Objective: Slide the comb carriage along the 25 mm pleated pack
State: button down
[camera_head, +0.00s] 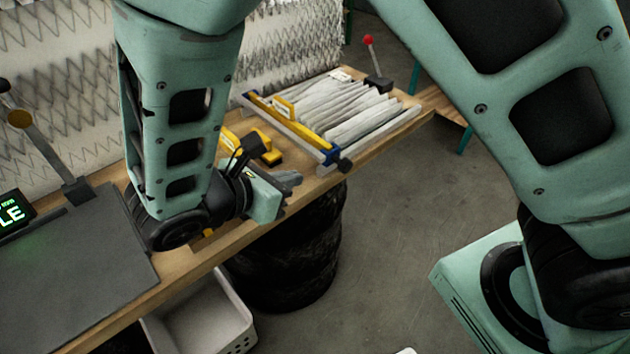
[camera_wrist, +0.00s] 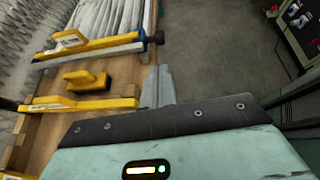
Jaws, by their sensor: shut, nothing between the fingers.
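The pale pleated pack (camera_head: 358,112) lies in a frame on the bench and shows partly in the wrist view (camera_wrist: 112,14). The comb carriage (camera_head: 300,128), a bar with yellow and blue parts and a dark end knob (camera_head: 345,165), lies across the pack's near-left end. In the wrist view the carriage (camera_wrist: 100,53) has a raised yellow handle (camera_wrist: 70,40). My gripper (camera_head: 290,179) is shut and empty, low near the bench's front edge, on the near side of the carriage and apart from it. Its fingers (camera_wrist: 158,86) point toward the knob end in the wrist view.
Loose yellow pieces (camera_wrist: 86,80) and a yellow-barred tool (camera_wrist: 80,104) lie on the bench beside my gripper. A red-knobbed lever (camera_head: 369,42) stands behind the pack. White pleated material (camera_head: 290,45) hangs behind. A dark bin (camera_head: 292,262) and white basket (camera_head: 210,318) sit below the edge.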

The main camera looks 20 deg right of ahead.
aim_at(340, 166)
jog(key=p+x, duration=0.4)
jog(key=x, duration=1)
jog(key=shift+w+a+f, duration=0.1)
jog(key=shift+w, duration=0.05)
